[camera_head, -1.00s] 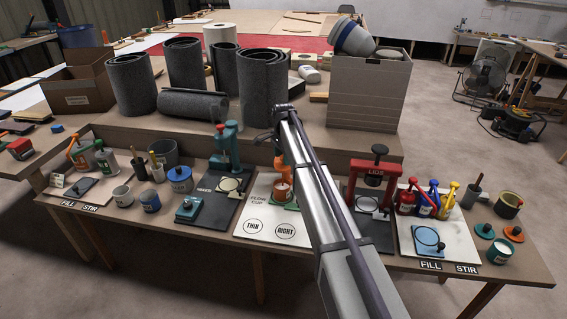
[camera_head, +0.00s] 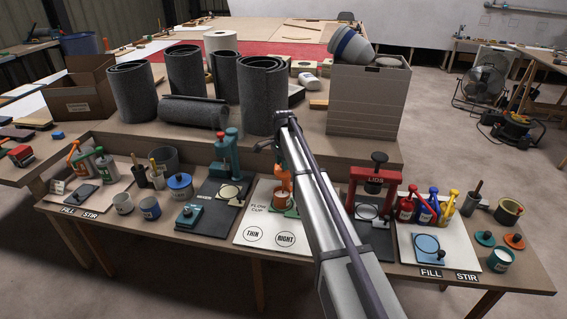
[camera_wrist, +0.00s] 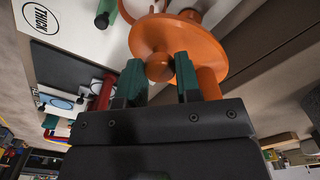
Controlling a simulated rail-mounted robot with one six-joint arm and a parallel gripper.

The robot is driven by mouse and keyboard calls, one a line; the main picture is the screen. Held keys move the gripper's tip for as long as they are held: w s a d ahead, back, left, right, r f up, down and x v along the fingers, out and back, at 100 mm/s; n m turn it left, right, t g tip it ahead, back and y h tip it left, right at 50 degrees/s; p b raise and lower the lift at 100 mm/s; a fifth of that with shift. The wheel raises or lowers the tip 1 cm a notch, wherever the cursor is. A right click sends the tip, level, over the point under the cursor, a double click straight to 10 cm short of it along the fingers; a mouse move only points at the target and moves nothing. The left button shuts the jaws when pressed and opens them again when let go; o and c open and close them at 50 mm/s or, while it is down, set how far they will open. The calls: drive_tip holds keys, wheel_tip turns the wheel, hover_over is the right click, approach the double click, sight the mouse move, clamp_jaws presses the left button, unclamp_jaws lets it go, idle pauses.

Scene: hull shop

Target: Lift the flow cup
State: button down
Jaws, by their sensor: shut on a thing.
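The orange flow cup (camera_head: 283,194) is at the white flow cup board (camera_head: 262,217), between the teal press and the red lids press. In the wrist view an orange disc with a round knob (camera_wrist: 160,68) fills the upper middle. My gripper (camera_wrist: 160,75) has its two dark green fingers on either side of this knob and is shut on it. An orange post (camera_wrist: 208,83) stands beside the right finger. In the head view my arm covers part of the board's right side and my fingertips are hard to make out. I cannot tell whether the cup is clear of its stand.
The teal press (camera_head: 226,155) stands left of the board and the red lids press (camera_head: 370,175) right of it, both near the arm. Colored bottles (camera_head: 428,197) stand farther right. Grey rolls (camera_head: 263,93) and a grey box (camera_head: 368,98) stand on the shelf behind.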

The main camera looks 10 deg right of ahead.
wheel_tip(320, 180, up, 11)
drive_tip(key=p, duration=1)
drive_tip(key=c, duration=0.8)
unclamp_jaws()
wheel_tip(320, 180, up, 11)
drive_tip(key=p, duration=1.1)
drive_tip(key=shift+f, duration=0.1)
